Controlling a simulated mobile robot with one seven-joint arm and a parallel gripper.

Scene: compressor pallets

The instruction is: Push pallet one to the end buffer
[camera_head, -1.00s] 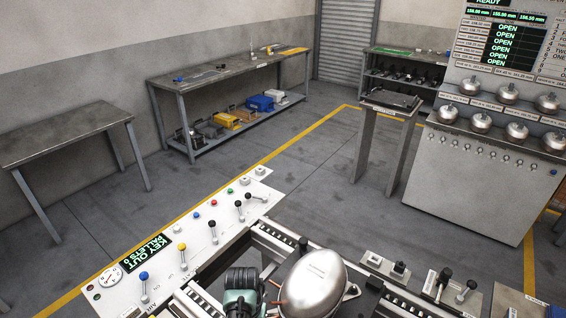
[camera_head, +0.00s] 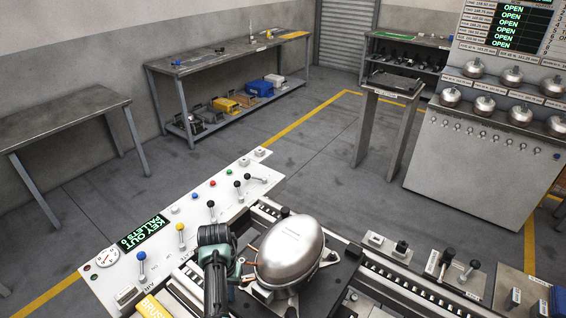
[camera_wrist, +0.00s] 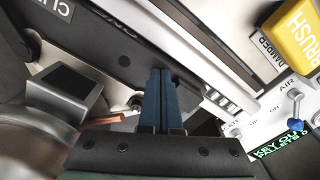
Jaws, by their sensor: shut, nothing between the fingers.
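A silver compressor (camera_head: 290,250) sits on a dark pallet (camera_head: 342,268) on the conveyor rails. No number on the pallet can be read. My gripper's blue fingers (camera_wrist: 163,75) are shut and empty in the wrist view. Their tips lie over or against the edge of a dark plate (camera_wrist: 115,35) with partly cut-off white lettering; contact cannot be told. A black box, a copper tube and the compressor's silver shell (camera_wrist: 25,140) are left of the fingers there. In the head view my arm stands left of the compressor, and the fingertips are hidden.
A white control panel (camera_head: 190,215) with levers and buttons runs along the left of the conveyor. A yellow brush block (camera_head: 153,307) lies near its front end. A switch box (camera_head: 388,245) and more levers stand right of the pallet. Workbenches and a compressor rack stand beyond open floor.

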